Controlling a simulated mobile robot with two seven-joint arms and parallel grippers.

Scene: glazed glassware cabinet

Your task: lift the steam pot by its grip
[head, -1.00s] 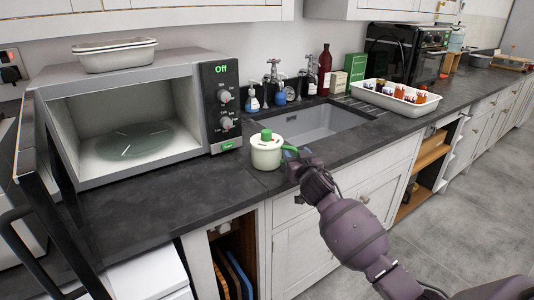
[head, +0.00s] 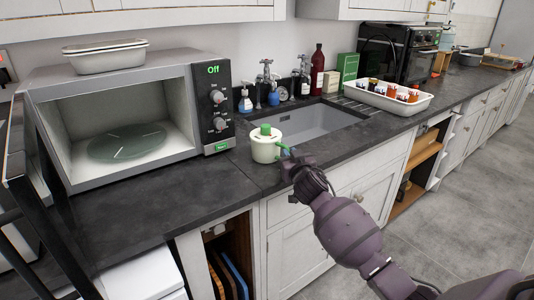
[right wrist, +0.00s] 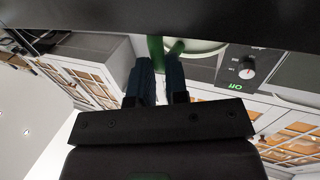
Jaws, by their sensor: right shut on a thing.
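The steam pot (head: 264,151) is a small cream pot with a green knob on its lid and a green side grip (head: 284,149). In the head view it is upright at the counter's front, by the sink's near left corner. I cannot tell whether its base touches the counter. My right gripper (head: 290,156) reaches in from the right and is shut on the green grip. In the right wrist view the dark fingers (right wrist: 157,80) close around the green grip (right wrist: 156,48), with part of the pale pot behind. My left gripper is not in view.
A microwave (head: 135,120) with its door open stands left of the pot. The sink (head: 315,122) lies behind and right. A white tray of jars (head: 388,101) is further right. Dark counter (head: 165,195) is bare in front of the microwave.

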